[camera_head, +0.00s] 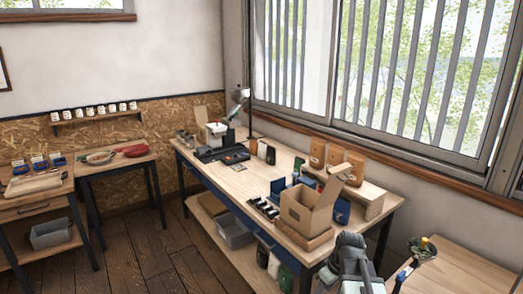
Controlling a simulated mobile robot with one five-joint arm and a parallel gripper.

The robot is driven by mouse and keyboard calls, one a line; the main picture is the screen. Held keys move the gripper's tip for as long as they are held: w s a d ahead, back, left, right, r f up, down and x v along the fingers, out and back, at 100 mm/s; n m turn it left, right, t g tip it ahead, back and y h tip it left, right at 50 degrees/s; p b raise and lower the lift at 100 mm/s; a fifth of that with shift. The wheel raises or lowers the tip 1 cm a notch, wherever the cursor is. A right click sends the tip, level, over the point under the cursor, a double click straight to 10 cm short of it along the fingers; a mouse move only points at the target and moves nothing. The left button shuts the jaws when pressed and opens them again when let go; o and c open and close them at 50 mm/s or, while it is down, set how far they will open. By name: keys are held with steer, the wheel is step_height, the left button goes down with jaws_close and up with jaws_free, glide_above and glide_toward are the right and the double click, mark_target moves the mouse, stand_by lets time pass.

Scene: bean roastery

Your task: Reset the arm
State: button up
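My arm rises from the bottom edge at the lower right, grey and black. Its end, my gripper (350,243), is in front of the near end of the long wooden workbench (222,182). The fingers are too small and foreshortened to tell whether they are open or shut. I see nothing clearly held in it. An open cardboard box (305,212) stands on the bench just beyond it.
Brown bags (318,152) stand on a wooden riser by the window. A lamp (239,97) and a dark device (221,154) are at the bench's far end. Another table (455,272) is at the lower right. Side tables line the left wall. Floor (130,255) is clear between.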

steer(key=s+a+m+g+h, duration=0.1)
steer(key=s+a+m+g, duration=0.1)
steer(key=s+a+m, duration=0.4)
steer(key=shift+a+f+h, duration=0.3)
steer(key=shift+a+h, duration=0.1)
steer(key=shift+a, duration=1.55)
